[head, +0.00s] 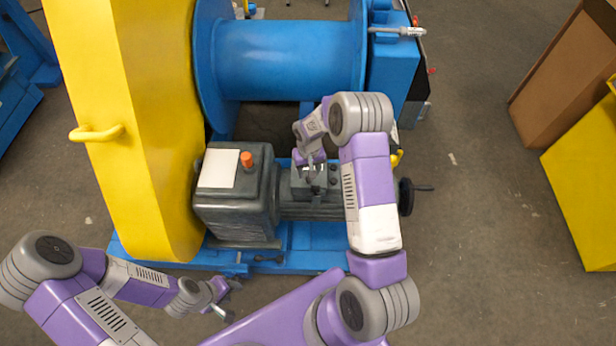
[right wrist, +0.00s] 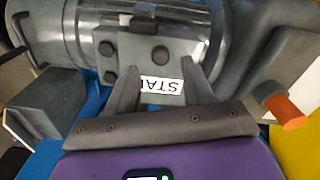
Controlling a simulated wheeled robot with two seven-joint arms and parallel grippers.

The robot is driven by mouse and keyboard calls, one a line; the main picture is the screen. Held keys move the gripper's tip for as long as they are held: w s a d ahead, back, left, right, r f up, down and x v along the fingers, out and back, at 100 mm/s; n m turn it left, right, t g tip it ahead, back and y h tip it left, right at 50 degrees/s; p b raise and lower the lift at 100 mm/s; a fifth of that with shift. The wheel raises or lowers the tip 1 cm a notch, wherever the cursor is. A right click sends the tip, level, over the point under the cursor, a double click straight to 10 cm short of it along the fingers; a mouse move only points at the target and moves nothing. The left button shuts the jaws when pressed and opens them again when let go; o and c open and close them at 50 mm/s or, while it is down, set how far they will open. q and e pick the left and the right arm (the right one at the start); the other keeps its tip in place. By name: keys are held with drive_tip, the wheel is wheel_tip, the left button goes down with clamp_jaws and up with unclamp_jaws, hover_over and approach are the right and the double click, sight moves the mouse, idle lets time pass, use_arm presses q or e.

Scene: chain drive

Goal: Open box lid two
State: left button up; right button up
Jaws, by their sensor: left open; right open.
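A small grey box (head: 316,182) with bolts on top sits on the dark grey machine, right of the motor housing. I cannot tell for certain whether its top is lid two. My right gripper (head: 312,174) is over this box. In the right wrist view, its open fingers (right wrist: 160,70) reach along both sides of a grey plate (right wrist: 160,52) with dark bolts and a white label reading "STA". Whether the fingers touch the plate is unclear. My left gripper (head: 228,300) is open and empty, low and in front of the blue base.
The grey housing (head: 232,190) has an orange knob (head: 246,159) on top. A yellow guard (head: 140,120) stands at left, a blue drum (head: 290,58) behind. A handwheel (head: 406,196) sticks out at right. Brown and yellow boxes stand far right; floor between is clear.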

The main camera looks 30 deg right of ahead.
drive_tip(key=shift+f+b, duration=0.5)
drive_tip(key=shift+f, duration=1.9)
drive_tip(key=shift+c, duration=0.3)
clamp_jaws()
